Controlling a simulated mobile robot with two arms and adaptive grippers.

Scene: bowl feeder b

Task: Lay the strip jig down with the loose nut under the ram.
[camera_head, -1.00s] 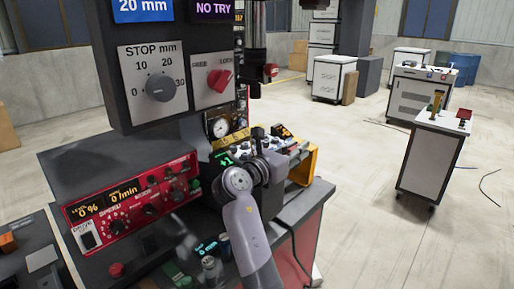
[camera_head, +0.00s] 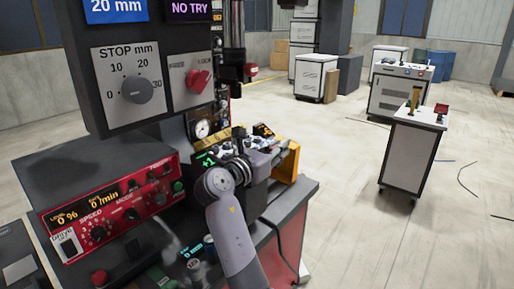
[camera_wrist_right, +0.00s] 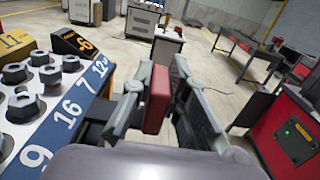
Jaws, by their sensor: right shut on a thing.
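My right gripper (camera_wrist_right: 157,98) is shut on a red block (camera_wrist_right: 157,100), seen between its two dark fingers in the wrist view. I cannot tell whether this block is part of the strip jig. In the head view the right gripper (camera_head: 262,162) is small and partly hidden by its own arm, beside the bench instruments. A dark vertical column (camera_head: 232,45), which may be the ram, hangs right of the control panel. Several dark hex nuts stand on a white board with a blue numbered edge (camera_wrist_right: 65,115) left of the gripper. I cannot pick out the loose nut. My left gripper is out of view.
A red speed unit (camera_head: 110,208) and a panel with a stop dial (camera_head: 135,85) stand at the left. A small display (camera_wrist_right: 77,43) stands behind the nuts. A white cart (camera_head: 412,155) stands on open floor at the right. A red cabinet (camera_wrist_right: 290,125) shows in the wrist view.

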